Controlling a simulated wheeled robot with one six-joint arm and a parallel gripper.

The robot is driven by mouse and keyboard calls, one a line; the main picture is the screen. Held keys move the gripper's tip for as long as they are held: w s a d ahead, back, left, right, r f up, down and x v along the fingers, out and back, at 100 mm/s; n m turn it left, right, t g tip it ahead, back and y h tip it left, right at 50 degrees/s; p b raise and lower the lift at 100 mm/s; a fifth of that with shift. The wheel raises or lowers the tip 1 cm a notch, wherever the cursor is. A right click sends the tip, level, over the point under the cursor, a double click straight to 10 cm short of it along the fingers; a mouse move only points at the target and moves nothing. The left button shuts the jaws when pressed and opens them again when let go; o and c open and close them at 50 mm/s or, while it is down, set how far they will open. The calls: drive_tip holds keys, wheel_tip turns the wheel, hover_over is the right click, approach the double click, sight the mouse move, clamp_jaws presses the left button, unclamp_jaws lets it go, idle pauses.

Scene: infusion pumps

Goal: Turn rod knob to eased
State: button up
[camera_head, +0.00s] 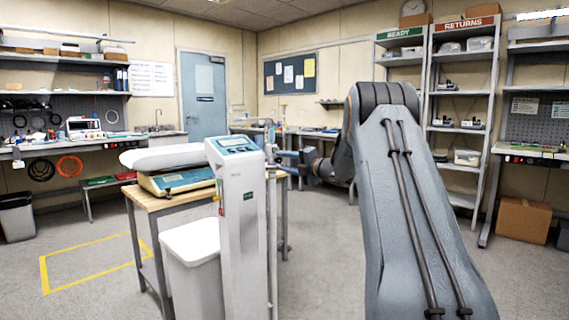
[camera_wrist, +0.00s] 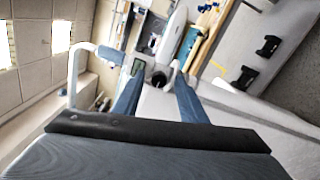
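A tall white pump unit (camera_head: 240,230) with a blue-grey top panel stands at the centre of the head view. A thin grey pole stands just to its right. In the head view my gripper (camera_head: 287,158) is at the right side of the unit's upper part, pointing left. In the wrist view my gripper (camera_wrist: 157,72) has its two blue fingers apart. A dark round knob (camera_wrist: 158,80) shows between the fingertips, with visible gaps on both sides. I cannot tell whether either finger touches it. The knob's marking is too small to read, and the head view hides it.
A wooden-topped table (camera_head: 160,200) behind the unit carries a blue and cream device (camera_head: 175,181) with a white pad on it. A white bin (camera_head: 193,255) stands at the unit's left. Shelves (camera_head: 462,125) line the right wall. The floor at left is open, with yellow tape.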

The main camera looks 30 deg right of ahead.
drive_tip(key=v, duration=0.7)
drive_tip(key=shift+s, duration=0.35)
drive_tip(key=shift+d+r, duration=0.1)
